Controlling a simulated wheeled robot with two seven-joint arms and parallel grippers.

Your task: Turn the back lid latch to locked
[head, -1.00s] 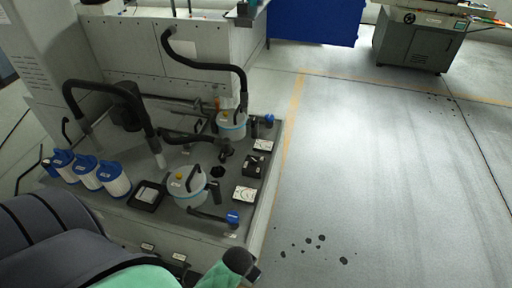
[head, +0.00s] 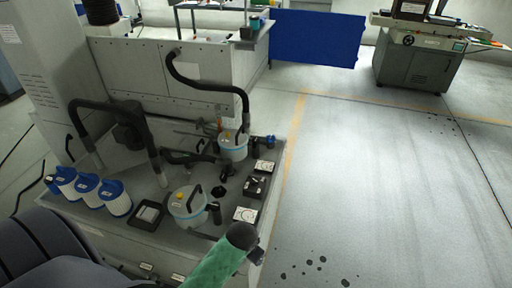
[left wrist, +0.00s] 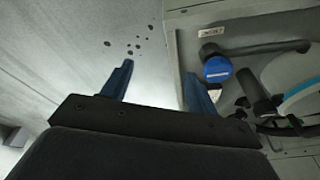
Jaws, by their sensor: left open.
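The back canister (head: 233,149), pale with a blue band, stands on the grey deck near its far right corner. A black bar-like part (head: 243,123) rises at its lid; the latch is too small to make out, and so is its setting. The front canister (head: 187,207) has a pale lid with a yellow knob. My left arm reaches over the deck's near right corner, its gripper mostly hidden in the head view. In the left wrist view my left gripper (left wrist: 158,70) is open and empty, beside a blue-capped valve (left wrist: 217,69). My right gripper is not in view.
Black hoses (head: 208,84) arch over the grey deck (head: 165,235). Several blue-and-white filter cartridges (head: 88,190) stand at left. A black tray (head: 148,214) and small dial boxes (head: 245,214) sit around the canisters. The floor (head: 380,190) at right is clear apart from dark spots.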

